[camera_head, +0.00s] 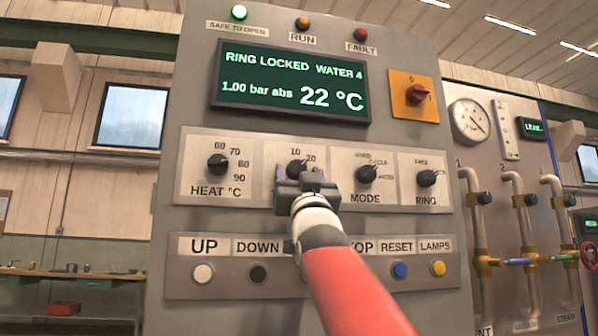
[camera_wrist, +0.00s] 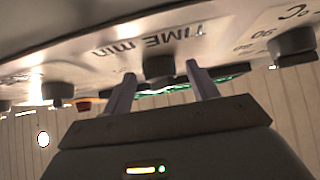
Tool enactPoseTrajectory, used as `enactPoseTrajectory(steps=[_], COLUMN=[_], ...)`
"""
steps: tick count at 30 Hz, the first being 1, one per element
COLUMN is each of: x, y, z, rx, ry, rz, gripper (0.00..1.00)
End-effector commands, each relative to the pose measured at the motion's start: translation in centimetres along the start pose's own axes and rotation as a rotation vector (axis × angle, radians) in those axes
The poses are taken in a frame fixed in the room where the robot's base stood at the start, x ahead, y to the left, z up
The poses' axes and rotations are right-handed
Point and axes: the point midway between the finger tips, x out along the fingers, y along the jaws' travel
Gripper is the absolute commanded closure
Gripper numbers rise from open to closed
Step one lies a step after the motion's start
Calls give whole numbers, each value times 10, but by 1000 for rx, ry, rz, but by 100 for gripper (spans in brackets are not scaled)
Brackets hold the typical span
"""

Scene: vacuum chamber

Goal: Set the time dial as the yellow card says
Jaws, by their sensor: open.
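The time dial (camera_head: 296,168) is a black knob on the panel's dial row, with 10 and 20 marked above it. My gripper (camera_head: 300,176) is in front of it and hides its lower part and label. In the wrist view, the picture is upside down and the label TIME min shows beside the dial (camera_wrist: 158,68). My open gripper (camera_wrist: 160,76) has one finger on each side of the dial, with a gap on both sides. I cannot tell where the dial's pointer stands. I see no yellow card in either view.
The heat dial (camera_head: 217,164) is on the left, the mode dial (camera_head: 367,174) and ring dial (camera_head: 427,178) on the right. Below is a button row with a white UP button (camera_head: 203,273). The screen (camera_head: 291,80) reads RING LOCKED, WATER 4, 22 °C.

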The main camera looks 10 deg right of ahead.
Motion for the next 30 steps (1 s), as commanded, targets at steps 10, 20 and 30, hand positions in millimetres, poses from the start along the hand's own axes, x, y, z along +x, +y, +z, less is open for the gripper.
enactPoseTrajectory(steps=[10, 20, 30], x=[0, -1, -1], y=[0, -1, -1], z=[1, 1, 1], rx=[-1, 9, 49], ry=[0, 1, 0], rz=[0, 8, 50], gripper=[64, 86, 86])
